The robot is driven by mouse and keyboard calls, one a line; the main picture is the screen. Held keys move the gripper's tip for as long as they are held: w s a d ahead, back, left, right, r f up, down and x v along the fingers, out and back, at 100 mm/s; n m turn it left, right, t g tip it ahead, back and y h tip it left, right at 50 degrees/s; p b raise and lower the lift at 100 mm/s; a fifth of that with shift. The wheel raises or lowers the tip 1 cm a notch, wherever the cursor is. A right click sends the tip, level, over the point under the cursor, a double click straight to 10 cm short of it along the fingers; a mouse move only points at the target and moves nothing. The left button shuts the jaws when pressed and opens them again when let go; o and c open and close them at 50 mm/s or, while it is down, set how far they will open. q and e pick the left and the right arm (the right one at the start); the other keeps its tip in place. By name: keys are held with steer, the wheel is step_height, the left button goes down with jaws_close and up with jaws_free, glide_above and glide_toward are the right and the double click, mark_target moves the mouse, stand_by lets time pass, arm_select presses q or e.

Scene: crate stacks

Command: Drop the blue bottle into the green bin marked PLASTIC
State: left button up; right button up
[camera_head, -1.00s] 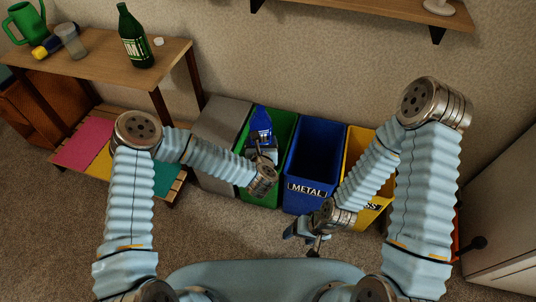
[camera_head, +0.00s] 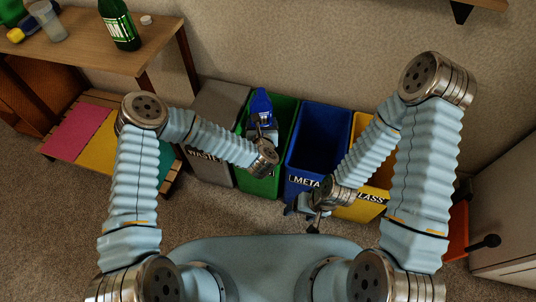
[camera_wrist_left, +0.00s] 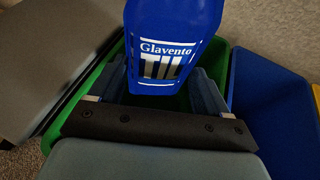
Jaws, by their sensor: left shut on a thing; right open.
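The blue bottle (camera_head: 261,104) is held upright over the green bin (camera_head: 286,112) in the head view. My left gripper (camera_head: 262,128) is shut on its lower part. In the left wrist view the bottle (camera_wrist_left: 172,40), with white lettering, stands between the fingers, and the green bin's rim (camera_wrist_left: 80,93) shows behind and below. My left arm hides the front of the green bin, so no PLASTIC marking can be read. My right gripper (camera_head: 306,207) is open and empty, low in front of the blue and yellow bins.
A grey bin (camera_head: 215,110) stands left of the green one. The blue METAL bin (camera_head: 305,180) and yellow GLASS bin (camera_head: 360,208) stand to its right. A wooden table (camera_head: 90,45) with a green glass bottle (camera_head: 118,25) is at back left. Carpet is clear in front.

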arm_select(q)
steer(key=shift+f, duration=0.1)
steer(key=o, duration=0.7)
steer(key=shift+s, duration=0.1)
steer(key=v, duration=1.3)
steer(key=shift+s+r, duration=0.2)
steer(key=shift+s, duration=0.05)
